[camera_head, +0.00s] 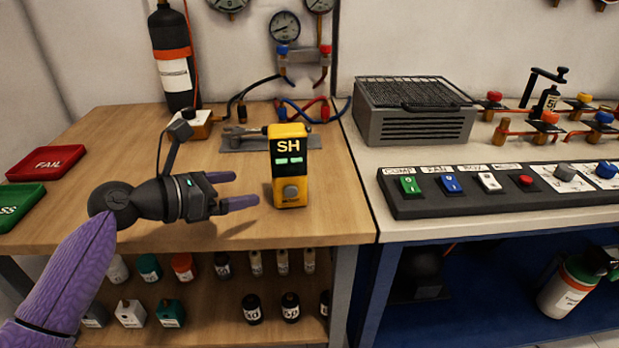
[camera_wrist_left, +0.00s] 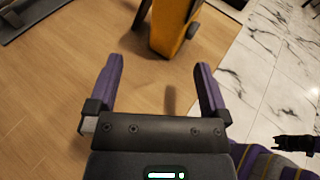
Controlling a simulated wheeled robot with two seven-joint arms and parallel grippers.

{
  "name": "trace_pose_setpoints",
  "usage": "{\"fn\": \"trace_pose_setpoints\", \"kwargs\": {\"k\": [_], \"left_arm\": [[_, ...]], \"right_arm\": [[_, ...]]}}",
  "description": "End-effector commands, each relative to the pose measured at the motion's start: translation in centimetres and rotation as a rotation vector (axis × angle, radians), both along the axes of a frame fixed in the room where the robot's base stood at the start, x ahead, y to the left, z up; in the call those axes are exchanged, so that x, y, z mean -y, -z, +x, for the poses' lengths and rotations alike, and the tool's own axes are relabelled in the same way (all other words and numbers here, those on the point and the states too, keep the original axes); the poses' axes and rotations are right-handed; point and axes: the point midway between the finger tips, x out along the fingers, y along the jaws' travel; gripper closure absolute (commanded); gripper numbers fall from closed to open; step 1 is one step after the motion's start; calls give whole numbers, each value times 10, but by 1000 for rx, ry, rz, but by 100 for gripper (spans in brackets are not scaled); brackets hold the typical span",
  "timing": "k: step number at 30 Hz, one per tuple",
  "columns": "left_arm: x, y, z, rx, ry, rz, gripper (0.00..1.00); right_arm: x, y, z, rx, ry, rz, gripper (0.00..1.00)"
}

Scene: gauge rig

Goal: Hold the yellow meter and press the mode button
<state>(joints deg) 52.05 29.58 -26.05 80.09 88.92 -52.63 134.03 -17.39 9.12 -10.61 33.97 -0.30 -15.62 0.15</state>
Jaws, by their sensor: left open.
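The yellow meter (camera_head: 289,166) stands upright on the wooden bench near its front edge. Its dark face shows the letters SH, two green display marks and a grey button (camera_head: 290,192) low down. My left gripper (camera_head: 246,189) is open and empty, just left of the meter, with its fingers pointing at it. In the left wrist view the meter (camera_wrist_left: 168,30) is beyond the open fingertips (camera_wrist_left: 160,68), apart from them, with its top cut off. The button sticks out on its right side.
A clamp-like metal tool (camera_head: 240,137) lies behind the meter. Red FAIL (camera_head: 47,163) and green (camera_head: 20,203) trays are at the left. A switch panel (camera_head: 500,187) and a grey vented box (camera_head: 415,125) stand on the right bench. Bare wood surrounds my gripper.

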Motion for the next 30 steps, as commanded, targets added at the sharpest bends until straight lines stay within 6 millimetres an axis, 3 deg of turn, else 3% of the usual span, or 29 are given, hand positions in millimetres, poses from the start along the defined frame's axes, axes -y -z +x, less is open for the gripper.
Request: {"fn": "trace_pose_setpoints", "kwargs": {"k": [4, 12, 15, 21, 30], "left_arm": [[9, 13, 7, -2, 1, -1, 0], [49, 34, 35, -6, 1, 1, 0], [63, 24, 42, -3, 1, -2, 0], [77, 31, 53, -1, -1, 0, 0], [79, 31, 54, 0, -1, 2, 2]], "right_arm": [[-5, 18, -7, -21, 4, 6, 41], [-14, 73, -30, -76, 11, 19, 41], [-13, 59, -25, -63, 11, 19, 41], [-10, 60, -27, -67, 7, 13, 41], [-5, 59, -27, -67, 3, 7, 41]]}}
